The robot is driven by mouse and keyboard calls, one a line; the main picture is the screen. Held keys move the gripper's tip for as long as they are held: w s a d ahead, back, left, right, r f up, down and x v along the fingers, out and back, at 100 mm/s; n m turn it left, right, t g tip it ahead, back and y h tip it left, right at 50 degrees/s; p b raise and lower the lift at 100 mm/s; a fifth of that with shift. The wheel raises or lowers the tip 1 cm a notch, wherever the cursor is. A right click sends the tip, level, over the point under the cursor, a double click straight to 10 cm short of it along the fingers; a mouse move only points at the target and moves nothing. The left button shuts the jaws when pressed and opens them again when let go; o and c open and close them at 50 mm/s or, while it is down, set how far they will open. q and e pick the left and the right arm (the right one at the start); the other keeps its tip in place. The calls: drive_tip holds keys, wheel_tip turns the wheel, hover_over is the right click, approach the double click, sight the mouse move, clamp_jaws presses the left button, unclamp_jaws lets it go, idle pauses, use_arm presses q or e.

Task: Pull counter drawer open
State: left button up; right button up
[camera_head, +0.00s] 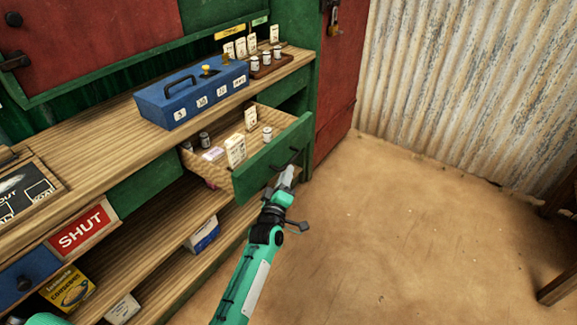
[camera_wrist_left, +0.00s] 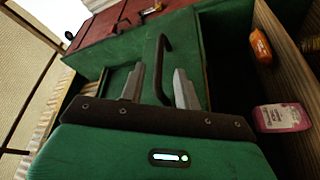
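The green-fronted counter drawer (camera_head: 272,160) stands pulled out from under the wooden counter, with its inside showing. Its black bar handle (camera_wrist_left: 163,60) is on the green front and shows in the left wrist view. My left gripper (camera_head: 287,176) is at the drawer front, by the handle. In the left wrist view its two grey fingers (camera_wrist_left: 159,88) are apart, one on each side of the handle, with gaps visible. My right gripper is not in view.
The drawer holds small cans, white cards and a pink packet (camera_wrist_left: 282,117). A blue box (camera_head: 192,95) and a weight rack (camera_head: 268,66) stand on the counter (camera_head: 100,150). Shelves lie below.

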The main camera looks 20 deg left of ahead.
use_arm(q)
drive_tip(key=v, duration=0.8)
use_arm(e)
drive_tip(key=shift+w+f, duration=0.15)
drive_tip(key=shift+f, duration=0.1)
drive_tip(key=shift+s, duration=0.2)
